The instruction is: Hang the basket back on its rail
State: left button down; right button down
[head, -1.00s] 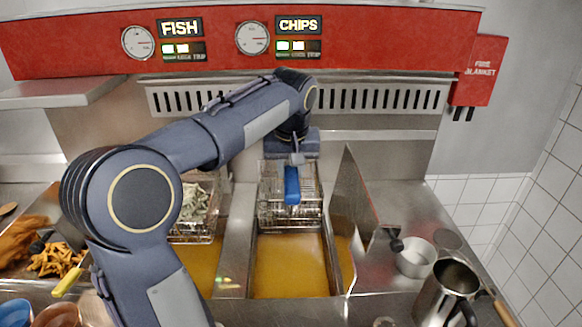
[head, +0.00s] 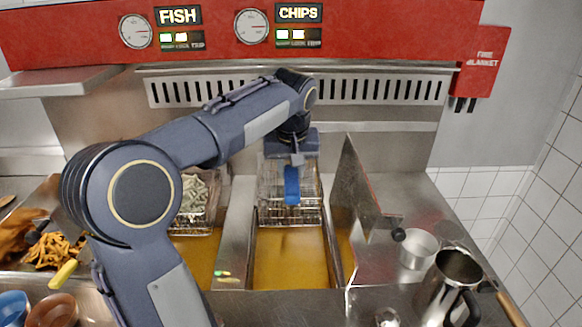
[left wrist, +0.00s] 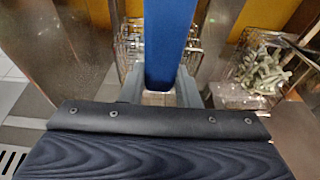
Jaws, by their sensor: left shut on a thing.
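A wire basket (head: 270,212) with a blue handle (head: 292,186) is at the back of the right-hand fryer, below the CHIPS sign, above the yellow oil (head: 290,262). My left gripper (head: 297,158) is shut on the blue handle from above. In the left wrist view the handle (left wrist: 168,40) lies between the fingers, with the basket wire (left wrist: 130,45) behind it. The rail is not clearly visible; my arm and gripper cover part of the back wall there. I cannot tell whether the basket touches it. My right gripper is not in view.
A second basket (head: 196,222) with pale food hangs over the left fryer. An upright metal divider (head: 352,200) stands close to the right of the held basket. A steel jug (head: 447,285) and pot (head: 417,250) stand on the right counter.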

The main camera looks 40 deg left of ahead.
pick_arm(q)
jog(key=shift+f+b, duration=0.3)
jog(key=shift+f, duration=0.3)
jog(key=c, duration=1)
grip_release()
jog(key=v, duration=0.8)
